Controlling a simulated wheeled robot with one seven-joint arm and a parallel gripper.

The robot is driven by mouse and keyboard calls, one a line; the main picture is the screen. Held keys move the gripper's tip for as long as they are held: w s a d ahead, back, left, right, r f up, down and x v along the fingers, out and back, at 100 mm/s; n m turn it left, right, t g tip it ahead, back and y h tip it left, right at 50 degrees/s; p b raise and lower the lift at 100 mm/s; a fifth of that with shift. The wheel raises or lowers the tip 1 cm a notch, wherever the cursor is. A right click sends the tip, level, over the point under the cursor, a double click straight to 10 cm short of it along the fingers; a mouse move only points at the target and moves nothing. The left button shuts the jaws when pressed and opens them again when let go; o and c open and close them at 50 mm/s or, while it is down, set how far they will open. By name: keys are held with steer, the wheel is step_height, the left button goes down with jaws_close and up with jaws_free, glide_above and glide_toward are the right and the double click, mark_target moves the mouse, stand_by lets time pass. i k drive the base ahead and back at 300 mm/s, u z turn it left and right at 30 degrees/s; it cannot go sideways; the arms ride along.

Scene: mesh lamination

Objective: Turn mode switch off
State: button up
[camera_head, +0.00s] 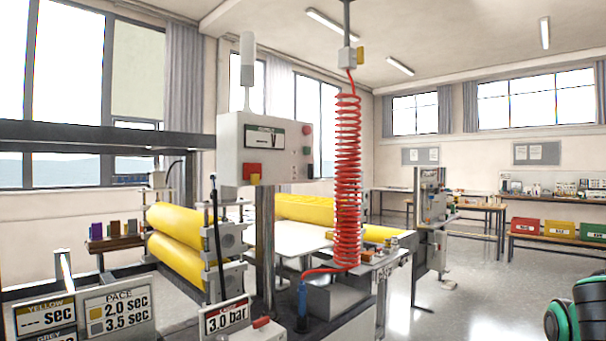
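A light grey control box (265,148) stands on a post near the middle of the head camera view. Its front carries a dark-framed display panel (264,135), a red block (252,170) at the lower left with a yellow piece beside it, and small controls near the right edge. My gripper is not in view; a black and green part at the lower right appears to be my arm, well away from the box.
Yellow rollers (180,240) stand left of the post. A coiled red hose (347,180) hangs just right of the box. Signs (117,309) and a 3.0 bar plate (227,316) stand in front. Open floor (480,285) lies at the right, before benches with coloured bins (542,226).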

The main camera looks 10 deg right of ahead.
mark_target(309, 172)
steer(key=u, duration=0.05)
steer(key=i, duration=1)
steer(key=z, duration=0.05)
